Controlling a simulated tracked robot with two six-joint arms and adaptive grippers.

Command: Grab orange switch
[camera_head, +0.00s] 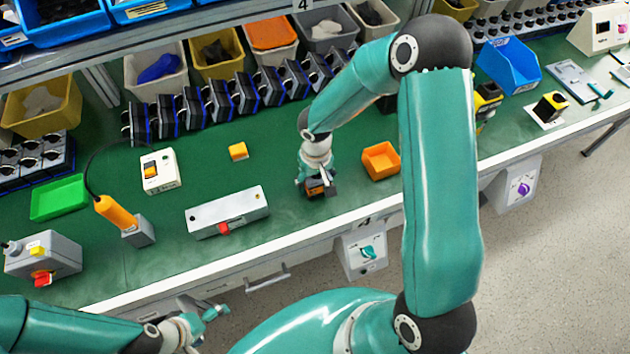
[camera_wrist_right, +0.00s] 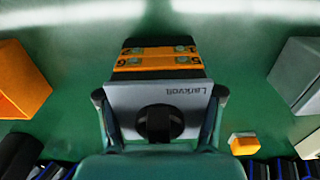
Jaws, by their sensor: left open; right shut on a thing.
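The orange switch (camera_wrist_right: 158,62) is a grey housing with an orange terminal strip and a black round knob, seen in the right wrist view. It stands on the green bench top. My right gripper (camera_wrist_right: 160,97) is shut on it, with one finger against each side of the housing. In the head view my right gripper (camera_head: 316,180) is low over the bench, and only a dark and orange bit of the switch (camera_head: 320,192) shows beneath it. My left gripper (camera_head: 212,322) is open and empty, in front of the bench at the lower left.
An orange bin (camera_head: 381,160) stands just right of the switch. A grey box with a red knob (camera_head: 228,212) lies to its left, and a small orange block (camera_head: 238,151) lies behind that box. A row of black and blue devices (camera_head: 219,100) runs along the back.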

